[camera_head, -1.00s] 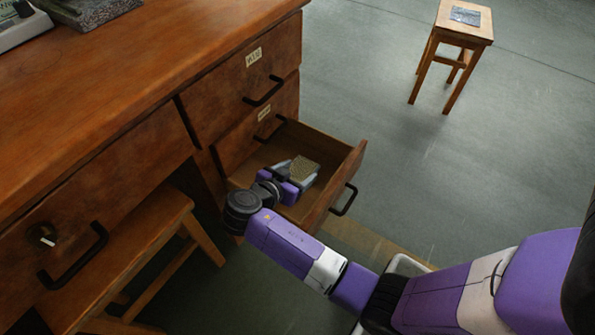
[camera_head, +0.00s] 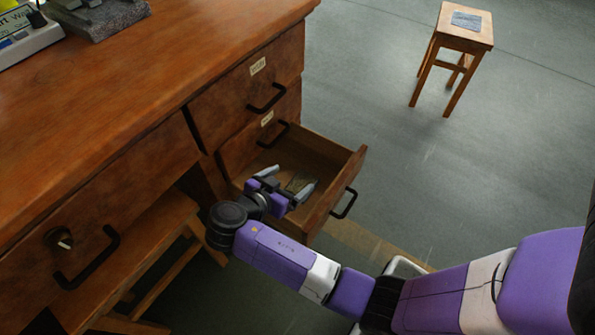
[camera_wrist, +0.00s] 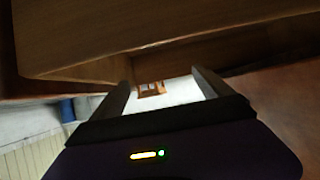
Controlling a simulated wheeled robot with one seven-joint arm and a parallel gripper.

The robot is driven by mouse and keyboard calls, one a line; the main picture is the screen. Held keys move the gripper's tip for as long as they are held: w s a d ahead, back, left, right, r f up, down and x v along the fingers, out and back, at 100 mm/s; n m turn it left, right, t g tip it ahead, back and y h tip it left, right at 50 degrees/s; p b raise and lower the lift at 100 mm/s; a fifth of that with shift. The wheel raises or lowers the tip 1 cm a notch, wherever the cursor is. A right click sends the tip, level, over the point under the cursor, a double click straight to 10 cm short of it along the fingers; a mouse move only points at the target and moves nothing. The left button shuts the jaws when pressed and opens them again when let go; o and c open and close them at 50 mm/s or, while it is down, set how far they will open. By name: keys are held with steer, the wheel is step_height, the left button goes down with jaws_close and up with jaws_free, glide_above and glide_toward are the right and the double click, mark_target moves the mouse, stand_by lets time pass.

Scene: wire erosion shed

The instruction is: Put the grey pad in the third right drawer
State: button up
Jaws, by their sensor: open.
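The third right drawer (camera_head: 335,193) is pulled out below two shut-looking drawer fronts. My gripper (camera_head: 291,180) is over the inside of this drawer, its fingers spread apart.
The upper right drawer (camera_head: 250,90) has a black handle. Another wooden stool (camera_head: 150,240) is under the desk (camera_head: 130,90). Floor right of the drawer is clear.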

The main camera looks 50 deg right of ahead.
steer(key=p+v, duration=0.1)
steer(key=v, duration=0.5)
steer(key=shift+a, duration=0.3)
steer(key=shift+r, duration=0.1)
